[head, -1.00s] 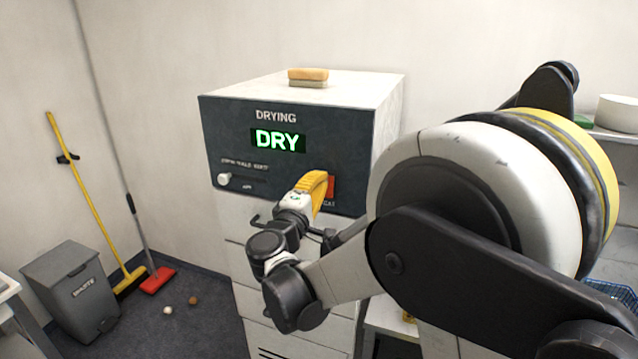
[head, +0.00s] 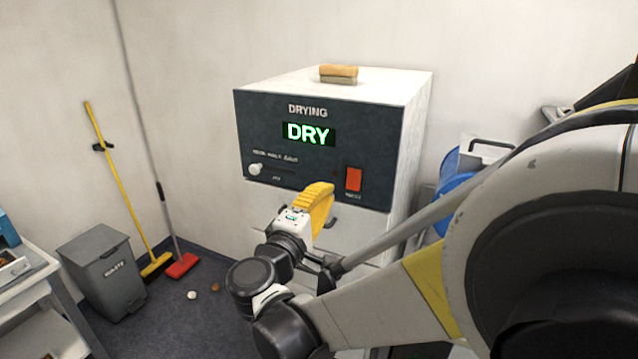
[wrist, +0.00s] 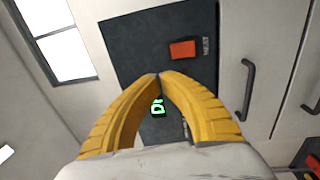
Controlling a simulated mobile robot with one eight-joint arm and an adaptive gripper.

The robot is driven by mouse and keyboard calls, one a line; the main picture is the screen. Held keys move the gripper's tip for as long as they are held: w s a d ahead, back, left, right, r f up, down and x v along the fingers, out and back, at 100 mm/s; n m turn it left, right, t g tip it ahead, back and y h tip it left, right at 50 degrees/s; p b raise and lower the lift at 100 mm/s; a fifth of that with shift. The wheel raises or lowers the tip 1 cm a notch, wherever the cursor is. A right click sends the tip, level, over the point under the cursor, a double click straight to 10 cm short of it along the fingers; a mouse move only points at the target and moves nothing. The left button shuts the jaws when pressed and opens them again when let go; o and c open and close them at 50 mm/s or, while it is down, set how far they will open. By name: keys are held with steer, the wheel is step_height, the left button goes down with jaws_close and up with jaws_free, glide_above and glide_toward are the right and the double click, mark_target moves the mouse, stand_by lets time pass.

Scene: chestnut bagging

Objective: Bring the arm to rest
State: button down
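The red-orange switch (head: 353,179) on the panel is clear of the fingers. The switch also shows in the wrist view (wrist: 184,50), just beyond the fingertips. The green display (head: 308,133) reads DRY.
A sponge-like block (head: 338,74) lies on the machine. A grey waste bin (head: 100,275), a yellow broom (head: 122,190) and a red brush (head: 181,264) stand at the left. Two small round things lie on the floor. A blue drum (head: 452,195) is behind my arm.

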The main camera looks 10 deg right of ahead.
steer(key=shift+s, duration=0.1)
steer(key=s+d+f+m+g+y+b, duration=0.5)
steer(key=s+d+f, duration=0.5)
steer(key=f, duration=0.4)
steer(key=s+a+f+m+g+y+b, duration=0.3)
steer(key=s+a+f+m+y+b, duration=0.1)
steer(key=s+f, duration=0.6)
steer(key=s+m+y+b, duration=0.1)
steer(key=s+y+b, duration=0.1)
steer(key=b, duration=0.1)
steer(key=shift+s+f+m+g, duration=0.3)
steer(key=shift+f+m, duration=0.05)
steer(key=shift+m, duration=0.05)
